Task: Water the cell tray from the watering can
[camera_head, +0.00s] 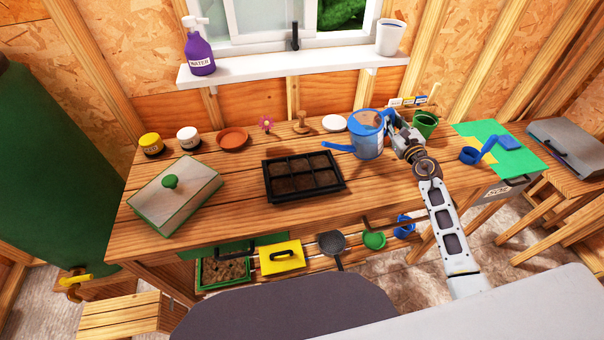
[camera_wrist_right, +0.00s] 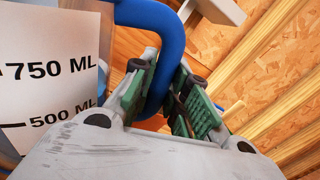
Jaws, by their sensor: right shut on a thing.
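The black cell tray (camera_head: 304,179) with dark soil in its cells lies in the middle of the wooden bench. The blue watering can (camera_head: 367,140) is upright to the right of and behind the tray, its spout pointing left toward it. I cannot tell whether the can touches the bench. My right gripper (camera_head: 398,134) is shut on the can's handle at its right side. In the right wrist view the gripper (camera_wrist_right: 163,95) has the blue handle (camera_wrist_right: 160,40) between its green-padded fingers, beside a white volume scale (camera_wrist_right: 45,75). My left gripper is not in view.
A terracotta saucer (camera_head: 232,137), a pink flower (camera_head: 266,123) and a white saucer (camera_head: 334,123) are behind. A green pot (camera_head: 426,124) stands right of the can. Bare bench lies in front of the can.

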